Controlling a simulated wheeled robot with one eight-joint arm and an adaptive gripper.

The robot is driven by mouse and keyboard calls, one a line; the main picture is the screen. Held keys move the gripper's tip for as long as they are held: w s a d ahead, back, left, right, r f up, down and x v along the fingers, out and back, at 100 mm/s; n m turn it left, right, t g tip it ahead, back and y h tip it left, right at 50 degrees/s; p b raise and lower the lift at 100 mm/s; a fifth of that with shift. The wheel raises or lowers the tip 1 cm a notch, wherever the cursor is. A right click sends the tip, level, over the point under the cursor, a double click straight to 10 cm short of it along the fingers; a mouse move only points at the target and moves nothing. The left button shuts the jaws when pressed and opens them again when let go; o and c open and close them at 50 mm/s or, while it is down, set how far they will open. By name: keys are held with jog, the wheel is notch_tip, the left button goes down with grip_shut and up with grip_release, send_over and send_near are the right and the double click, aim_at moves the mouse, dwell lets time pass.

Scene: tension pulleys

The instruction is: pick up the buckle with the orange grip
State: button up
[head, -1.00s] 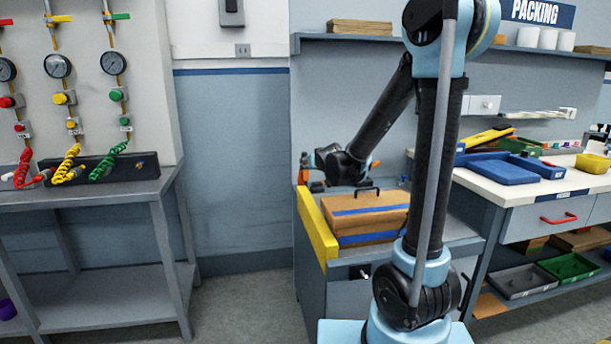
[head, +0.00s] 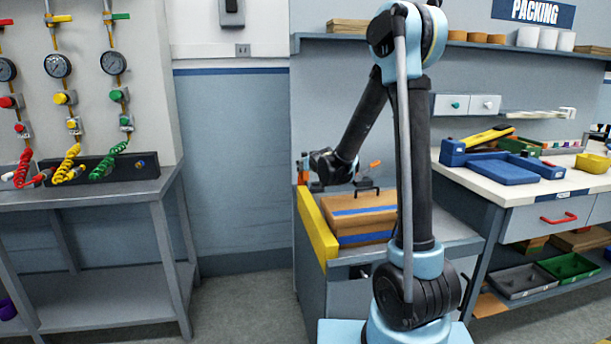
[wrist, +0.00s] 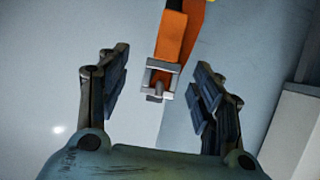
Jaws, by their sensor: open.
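The buckle (wrist: 160,77) shows in the wrist view as a small grey metal frame with a prong at the near end of an orange grip (wrist: 171,38). The grip runs up to the top edge of the picture, where a bit of yellow shows beside it. My gripper (wrist: 157,83) is open, with one dark finger on each side of the buckle and clear gaps to both. Nothing is held. In the head view my gripper (head: 309,170) hangs by the wall, above the left end of the bench, and the buckle cannot be made out clearly there.
A brown case (head: 372,212) with blue bands and a black handle lies on the bench just right of my gripper. A yellow bar (head: 316,228) edges the bench's left side. A white packing table (head: 560,188) with blue trays stands at the right.

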jog(key=shift+x, duration=2.35)
jog(key=shift+a+f, duration=0.1)
jog(key=shift+a, duration=0.05)
jog(key=c, duration=1.2)
